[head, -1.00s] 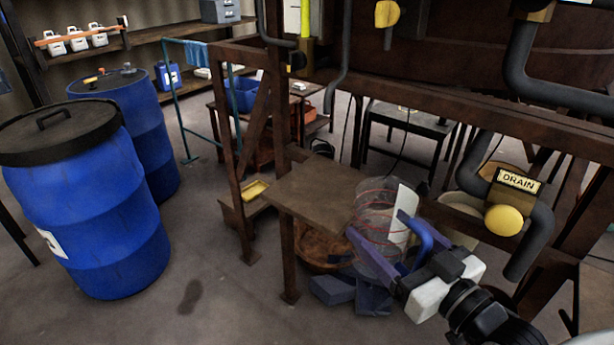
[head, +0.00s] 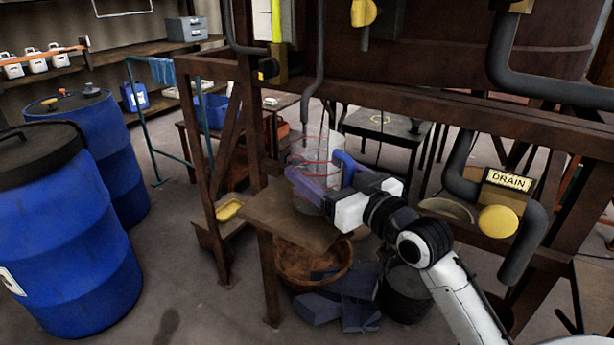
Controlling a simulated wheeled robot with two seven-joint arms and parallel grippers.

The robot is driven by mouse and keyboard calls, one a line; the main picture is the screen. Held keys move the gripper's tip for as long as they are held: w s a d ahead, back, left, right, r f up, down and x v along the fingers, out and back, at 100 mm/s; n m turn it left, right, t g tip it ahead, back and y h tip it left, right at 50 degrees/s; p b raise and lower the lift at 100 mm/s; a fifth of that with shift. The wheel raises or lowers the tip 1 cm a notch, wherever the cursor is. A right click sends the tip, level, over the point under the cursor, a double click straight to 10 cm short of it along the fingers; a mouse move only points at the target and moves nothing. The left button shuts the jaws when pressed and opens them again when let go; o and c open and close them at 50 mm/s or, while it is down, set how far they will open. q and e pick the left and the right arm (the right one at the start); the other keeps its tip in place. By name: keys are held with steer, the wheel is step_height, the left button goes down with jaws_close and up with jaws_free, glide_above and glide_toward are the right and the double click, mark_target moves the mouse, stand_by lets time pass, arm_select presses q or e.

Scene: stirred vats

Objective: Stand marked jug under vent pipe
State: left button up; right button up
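The marked jug (head: 313,152) is clear with red ring marks and a pale strip. My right gripper (head: 322,180) has its blue fingers on either side of the jug and holds it upright over the back of a small brown platform (head: 270,208). I cannot tell whether the jug's base touches the platform; the fingers partly hide it. A grey pipe (head: 314,75) hangs down from the frame, and its open lower end is just above the jug's mouth, near its left side. My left gripper is not in view.
A pipe signed DRAIN (head: 509,181) with a yellow knob (head: 498,221) is at the right. Blue drums (head: 65,240) stand at the left. Rusty frame beams surround the platform.

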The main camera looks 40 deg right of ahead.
steer(key=w, duration=0.4)
steer(key=shift+w, duration=0.25)
steer(key=shift+f+b, duration=0.4)
steer(key=shift+f, duration=1.4)
steer(key=o, duration=1.1)
steer(key=shift+f, duration=0.1)
steer(key=shift+r, duration=0.2)
steer(key=s, duration=1.2)
steer(key=shift+s, duration=0.1)
